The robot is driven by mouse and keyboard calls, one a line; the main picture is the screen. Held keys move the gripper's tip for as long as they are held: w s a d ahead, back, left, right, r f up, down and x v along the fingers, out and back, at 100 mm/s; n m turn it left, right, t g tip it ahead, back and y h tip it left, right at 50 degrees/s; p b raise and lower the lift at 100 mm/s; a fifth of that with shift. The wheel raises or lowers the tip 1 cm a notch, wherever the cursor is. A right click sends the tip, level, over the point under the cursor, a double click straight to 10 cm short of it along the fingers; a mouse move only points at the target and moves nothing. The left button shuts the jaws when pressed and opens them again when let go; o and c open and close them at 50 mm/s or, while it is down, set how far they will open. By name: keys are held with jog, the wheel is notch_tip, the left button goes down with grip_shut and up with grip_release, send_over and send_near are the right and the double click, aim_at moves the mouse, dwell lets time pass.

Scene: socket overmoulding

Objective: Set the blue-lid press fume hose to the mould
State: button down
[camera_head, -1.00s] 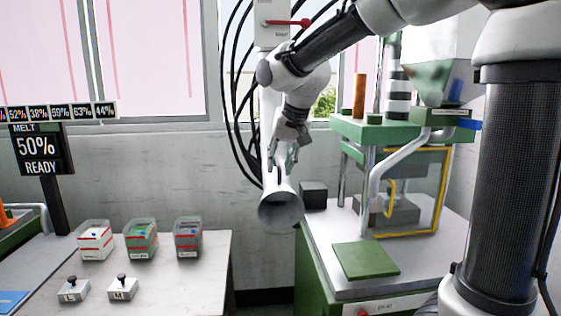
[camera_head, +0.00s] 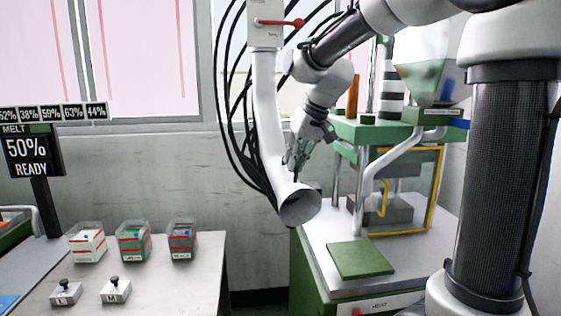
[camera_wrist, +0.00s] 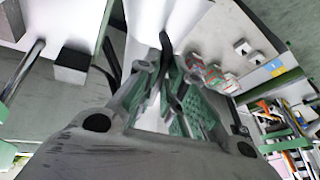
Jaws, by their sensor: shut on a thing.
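The white fume hose (camera_head: 268,115) hangs from a white box with a red lever and ends in a wide grey bell mouth (camera_head: 300,206). My gripper (camera_head: 296,160) is shut on the hose just above the bell mouth. In the wrist view my gripper's green-padded fingers (camera_wrist: 172,95) are close together, and the exact grip is hard to make out. The press (camera_head: 385,133) stands to the right, with a green top and a hopper with some blue in it. The mould (camera_head: 385,212), grey blocks behind a yellow-framed guard, is right of the bell mouth and apart from it.
A green plate (camera_head: 360,260) lies on the press bench in front of the guard. A bent pale pipe (camera_head: 385,165) and a post stand left of the guard. Black cables (camera_head: 232,140) hang beside the hose. The left table (camera_head: 190,290) holds three bins and two small handled blocks.

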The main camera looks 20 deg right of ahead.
jog(key=w+d+n+g+y, duration=0.1)
jog(key=w+d+n, duration=0.2)
jog(key=d, duration=0.7)
jog(key=shift+w+n+g+y, duration=0.3)
jog(key=shift+w+n, duration=0.05)
jog(key=shift+n, duration=0.75)
jog(key=shift+d, duration=0.1)
jog(key=c, duration=1.5)
grip_release()
jog(key=shift+w+d, duration=0.1)
jog(key=v, duration=1.2)
